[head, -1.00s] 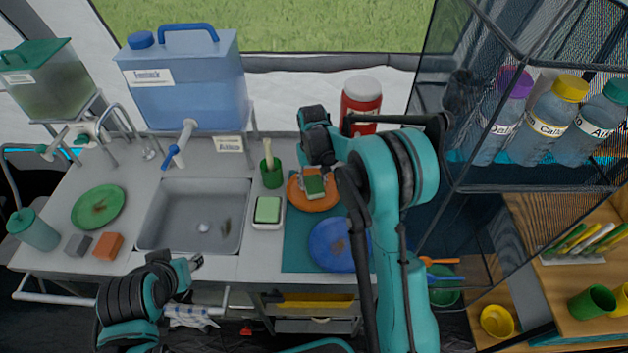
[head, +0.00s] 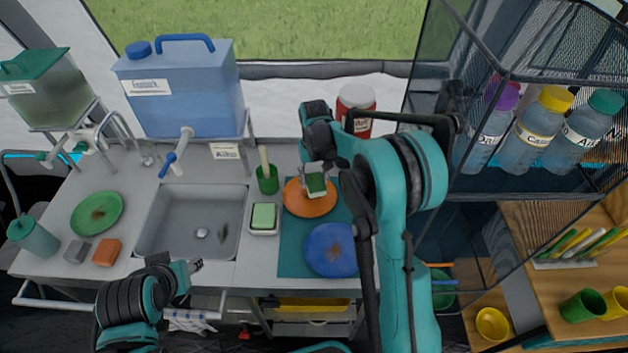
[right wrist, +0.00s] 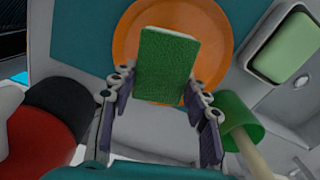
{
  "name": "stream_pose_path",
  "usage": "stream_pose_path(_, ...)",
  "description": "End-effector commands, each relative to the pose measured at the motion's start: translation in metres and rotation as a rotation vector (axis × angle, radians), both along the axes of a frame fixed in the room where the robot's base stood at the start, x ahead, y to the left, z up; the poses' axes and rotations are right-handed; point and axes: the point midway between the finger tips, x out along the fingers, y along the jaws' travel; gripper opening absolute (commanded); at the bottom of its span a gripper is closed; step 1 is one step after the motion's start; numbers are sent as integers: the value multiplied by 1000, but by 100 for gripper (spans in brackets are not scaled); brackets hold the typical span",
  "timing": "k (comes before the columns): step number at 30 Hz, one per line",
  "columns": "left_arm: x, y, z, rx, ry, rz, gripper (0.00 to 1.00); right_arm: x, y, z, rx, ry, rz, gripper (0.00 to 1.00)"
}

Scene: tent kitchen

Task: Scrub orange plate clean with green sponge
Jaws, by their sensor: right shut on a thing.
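The orange plate (head: 298,203) lies on a teal mat (head: 290,262) right of the sink. My right gripper (head: 315,172) is shut on the green sponge (head: 316,184) over the plate's far right part. In the right wrist view the sponge (right wrist: 167,65) sits between the fingers (right wrist: 157,85) and covers much of the orange plate (right wrist: 218,45). I cannot tell if it touches the plate. No stain shows on the plate's visible part. My left gripper (head: 195,266) is at the counter's front edge, apart from these things; its jaws are too small to read.
A blue plate (head: 330,250) and green plate (head: 97,212) both have brown stains. A soap dish with a green block (head: 263,216) and a green cup with a brush (head: 267,180) stand left of the orange plate. A red jar (head: 356,108) stands behind my right arm.

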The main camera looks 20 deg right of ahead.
Motion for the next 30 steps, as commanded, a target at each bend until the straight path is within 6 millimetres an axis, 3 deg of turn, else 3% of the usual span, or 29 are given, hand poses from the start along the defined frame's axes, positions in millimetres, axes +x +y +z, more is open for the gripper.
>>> stream_pose_path(12,0,0,24,0,0,0,40,-1,0,37,0,0,0,19)
stream_pose_path(30,0,0,24,0,0,0,40,-1,0,37,0,0,0,19)
